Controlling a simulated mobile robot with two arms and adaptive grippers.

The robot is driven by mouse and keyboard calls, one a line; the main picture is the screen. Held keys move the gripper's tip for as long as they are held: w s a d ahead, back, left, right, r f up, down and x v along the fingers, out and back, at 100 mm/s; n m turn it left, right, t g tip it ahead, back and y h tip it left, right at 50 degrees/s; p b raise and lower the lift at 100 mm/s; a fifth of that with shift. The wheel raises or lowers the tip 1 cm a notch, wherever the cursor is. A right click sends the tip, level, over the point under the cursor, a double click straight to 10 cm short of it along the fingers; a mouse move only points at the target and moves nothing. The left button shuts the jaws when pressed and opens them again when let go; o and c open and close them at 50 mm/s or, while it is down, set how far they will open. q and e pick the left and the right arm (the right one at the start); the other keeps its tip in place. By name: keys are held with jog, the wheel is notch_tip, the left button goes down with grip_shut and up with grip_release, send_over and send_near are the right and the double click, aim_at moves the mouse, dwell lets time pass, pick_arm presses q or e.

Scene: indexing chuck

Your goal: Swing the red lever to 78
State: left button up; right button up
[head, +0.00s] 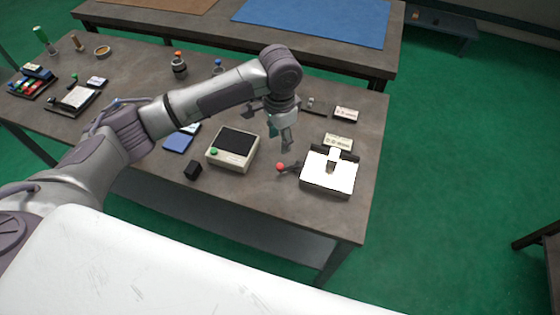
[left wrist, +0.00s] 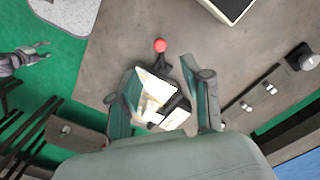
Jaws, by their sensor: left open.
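The red lever's ball knob (head: 280,167) sits at the left end of a short dark arm, left of the chuck unit (head: 325,187) with its bright white top plate. My left gripper (head: 279,138) is open and empty, above and behind the knob in the head view. In the left wrist view the red knob (left wrist: 160,45) shows just beyond the open fingertips (left wrist: 161,66), apart from them. The chuck's bright plate (left wrist: 152,92) shows between the fingers. Scale numbers cannot be read. A grey hand, my right gripper (left wrist: 28,55), shows over the green floor; its opening is unclear.
A beige box with a dark top (head: 219,160) and a small black block (head: 192,171) stand left of the knob. Small label stands (head: 338,142) are behind the chuck. The table's right edge is close to the chuck. Bare tabletop (head: 255,190) lies in front.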

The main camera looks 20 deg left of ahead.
aim_at(280, 166)
pick_arm(q)
notch_tip(280, 166, down, 12)
jog(key=shift+r+p, duration=0.25)
jog(key=shift+p, duration=0.4)
jog(key=shift+c, duration=0.3)
grip_shut()
